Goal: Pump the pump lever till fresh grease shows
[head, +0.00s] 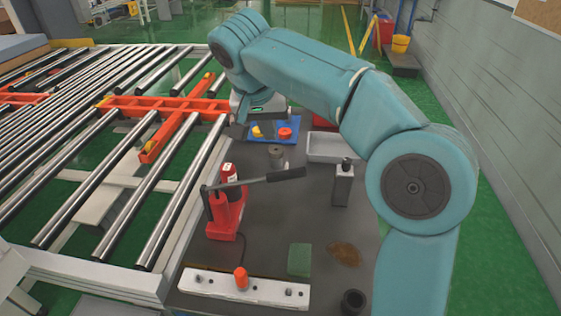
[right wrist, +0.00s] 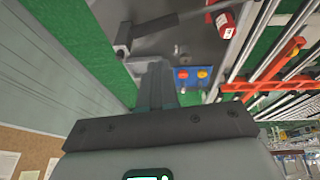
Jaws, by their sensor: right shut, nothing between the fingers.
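The red pump (head: 225,212) stands on the dark bench top, with a red cylinder on it. Its pump lever (head: 262,180) runs to the right and slightly upward, ending in a thick dark grip. In the right wrist view, the lever (right wrist: 178,20) and red cylinder (right wrist: 226,24) show at the top. My right gripper (right wrist: 156,72) is shut and empty, apart from the lever. In the head view the right gripper (head: 240,120) is beyond the pump, near the blue board, partly hidden by its wrist. My left gripper is not in view. I cannot make out any grease.
The bench holds a white bar (head: 215,284) with an orange cap, a green pad (head: 299,260), a brown patch (head: 344,254), a dark bottle (head: 342,186), a grey tray (head: 322,158) and a blue board (head: 262,139) with coloured knobs. A roller conveyor (head: 130,207) borders it left.

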